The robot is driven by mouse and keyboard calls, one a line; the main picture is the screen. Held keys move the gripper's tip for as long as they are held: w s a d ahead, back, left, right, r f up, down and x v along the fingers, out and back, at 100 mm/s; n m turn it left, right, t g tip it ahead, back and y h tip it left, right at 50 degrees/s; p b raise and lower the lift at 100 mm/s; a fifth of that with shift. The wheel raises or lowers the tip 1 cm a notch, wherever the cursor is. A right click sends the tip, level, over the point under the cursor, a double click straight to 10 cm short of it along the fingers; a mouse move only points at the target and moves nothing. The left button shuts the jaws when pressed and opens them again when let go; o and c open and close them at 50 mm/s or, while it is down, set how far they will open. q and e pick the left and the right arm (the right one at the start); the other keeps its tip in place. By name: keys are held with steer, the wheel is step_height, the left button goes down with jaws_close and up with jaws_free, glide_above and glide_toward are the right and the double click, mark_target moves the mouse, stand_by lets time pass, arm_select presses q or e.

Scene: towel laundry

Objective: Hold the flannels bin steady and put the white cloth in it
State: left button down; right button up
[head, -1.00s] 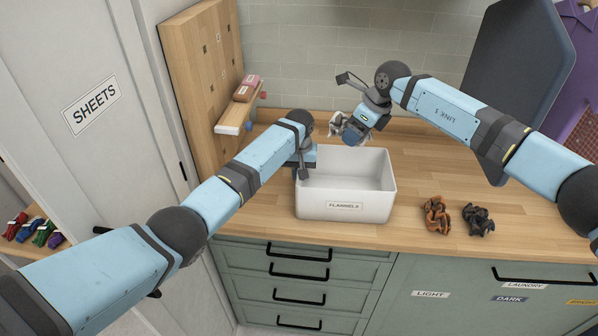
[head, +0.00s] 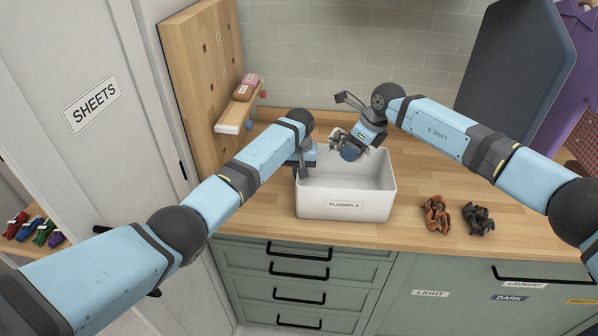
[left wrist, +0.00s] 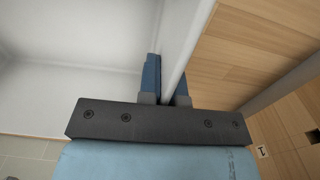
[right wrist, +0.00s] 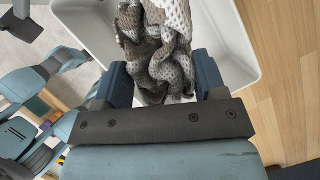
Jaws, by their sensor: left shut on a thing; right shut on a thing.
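The white bin (head: 345,209) labelled FLANNELS stands on the wooden counter, its inside looking empty. My left gripper (left wrist: 167,88) is shut on the rim of its left wall, one finger inside and one outside; in the head view it is partly hidden behind my arm (head: 303,160). My right gripper (head: 350,150) is shut on the crumpled white cloth (right wrist: 163,45), which shows grey-brown patches and a mesh-like pattern in the right wrist view. In the head view the cloth (head: 338,139) hangs over the back part of the bin, at about its far rim.
A crumpled orange-and-grey cloth (head: 437,215) and a dark grey cloth (head: 478,218) lie on the counter right of the bin. A wooden pegboard with a small shelf (head: 234,117) stands at the back left. The counter between bin and cloths is clear.

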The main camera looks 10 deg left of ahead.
step_height(320, 180, down, 8)
stand_by(1.0)
steer(key=o, duration=1)
steer(key=v, duration=1.2)
steer(key=shift+d, duration=0.1)
arm_select(q)
steer(key=c, duration=1.2)
jaws_free()
steer(key=shift+r, duration=0.15)
